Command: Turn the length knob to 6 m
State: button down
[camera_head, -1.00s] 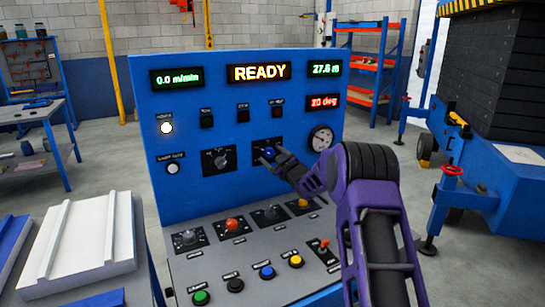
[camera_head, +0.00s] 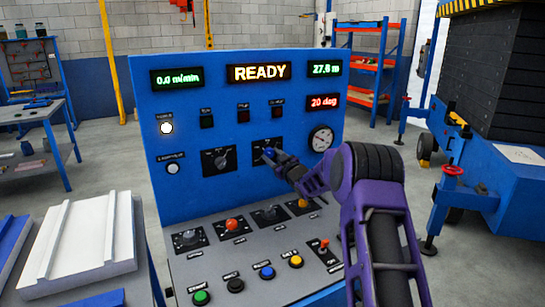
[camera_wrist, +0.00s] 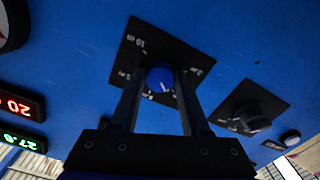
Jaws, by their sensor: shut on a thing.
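The length knob is a blue knob (camera_head: 269,151) on a black square plate (camera_head: 259,145) in the upright blue panel, left of the round gauge. In the wrist view the blue knob (camera_wrist: 160,77) sits between the two dark fingers of my gripper (camera_wrist: 159,84), which is shut on its sides. The plate (camera_wrist: 145,48) bears white marks around the knob; "10 m" shows at one corner, the others are too small to read surely. The knob's pointer setting is not clear. In the head view my gripper (camera_head: 273,155) reaches the knob from the lower right.
A second black selector knob (camera_head: 220,160) is on the panel to the left, also in the wrist view (camera_wrist: 252,110). A round gauge (camera_head: 321,138) is close on the right. Below, the sloped desk holds several knobs, a lever and coloured buttons (camera_head: 266,272). The display (camera_head: 258,72) reads READY.

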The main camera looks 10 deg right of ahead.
jog(key=m, duration=0.5)
jog(key=shift+p, duration=0.3)
jog(key=shift+m+p, duration=0.3)
jog(key=shift+m, duration=2.2)
jog(key=shift+c, duration=1.9)
grip_release()
jog(key=shift+s, duration=0.1)
jog(key=v, duration=1.7)
jog(key=shift+p, duration=0.4)
jog(key=shift+s, duration=0.1)
